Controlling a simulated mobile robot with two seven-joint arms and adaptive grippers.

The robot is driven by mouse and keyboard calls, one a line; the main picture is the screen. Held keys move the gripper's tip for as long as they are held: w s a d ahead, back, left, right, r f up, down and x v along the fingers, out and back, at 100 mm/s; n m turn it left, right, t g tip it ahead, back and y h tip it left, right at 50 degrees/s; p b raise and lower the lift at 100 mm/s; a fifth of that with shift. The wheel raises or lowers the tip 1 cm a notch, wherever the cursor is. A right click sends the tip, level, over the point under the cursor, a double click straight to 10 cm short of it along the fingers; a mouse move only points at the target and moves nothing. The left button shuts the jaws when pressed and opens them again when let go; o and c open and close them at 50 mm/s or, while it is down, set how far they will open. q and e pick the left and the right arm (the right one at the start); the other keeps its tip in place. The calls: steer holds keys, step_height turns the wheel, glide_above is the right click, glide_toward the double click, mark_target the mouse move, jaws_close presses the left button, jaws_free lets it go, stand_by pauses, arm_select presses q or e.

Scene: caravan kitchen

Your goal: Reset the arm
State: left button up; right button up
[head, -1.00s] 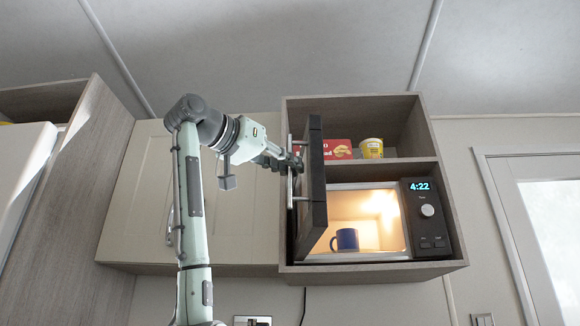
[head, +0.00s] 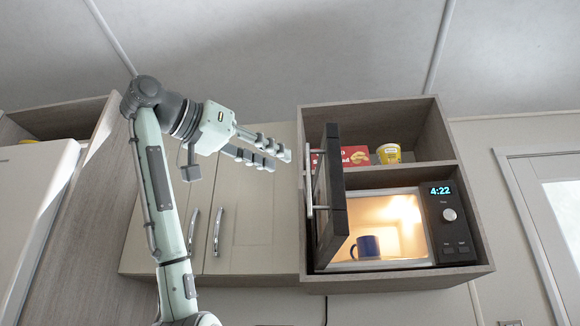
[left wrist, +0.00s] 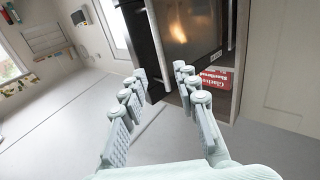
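My left gripper (head: 279,160) is open and empty in the head view, left of the microwave door (head: 333,190) and apart from it. Its two spread fingers also show in the left wrist view (left wrist: 158,82), with nothing between them. The black door stands swung open, with its silver handle (head: 309,190) on the left side. The lit microwave (head: 448,225) shows 4:22, and a dark blue mug (head: 366,247) stands inside it. My right gripper is not in view.
A red box (head: 354,155) and a yellow tub (head: 389,153) stand on the shelf above the microwave. The red box also shows in the left wrist view (left wrist: 213,83). Closed cupboard doors (head: 255,220) with silver handles are behind my left arm.

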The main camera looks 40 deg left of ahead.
arm_select(q)
steer(key=shift+s+a+f, duration=0.1)
steer(key=shift+s+a, duration=0.05)
steer(key=shift+s, duration=0.75)
